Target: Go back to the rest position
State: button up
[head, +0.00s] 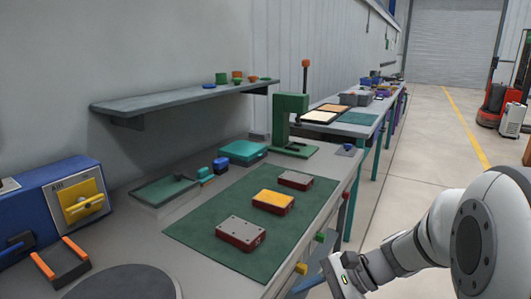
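My white arm (423,243) reaches in from the right edge, low in the picture. Its end, with a small green light, shows at the bottom, right of the bench's front edge and over the floor. The fingers of my gripper cannot be made out, so I cannot tell whether it is open, shut or holding anything. The end appears apart from the things on the bench.
A green mat (195,227) on the bench bears a red-grey box (240,232), an orange-topped box (273,201) and another grey-topped box (295,180). A green press (290,116) stands behind. A shelf (150,104) juts from the wall.

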jog(key=s+d+r+n+t+h+p, duration=0.1)
jog(key=s+r+n+h+p, duration=0.3)
jog(key=r, duration=0.4)
jog(key=s+d+r+n+t+h+p, duration=0.1)
jog(key=s+d+r+n+h+p, duration=0.2)
jog(key=r+n+h+p, duration=0.3)
jog(key=shift+s+d+r+n+h+p, duration=0.4)
jog(key=shift+d+r+n+p, duration=0.5)
jog(key=shift+n, duration=0.7)
jog(key=shift+a, duration=0.2)
dwell(0.4)
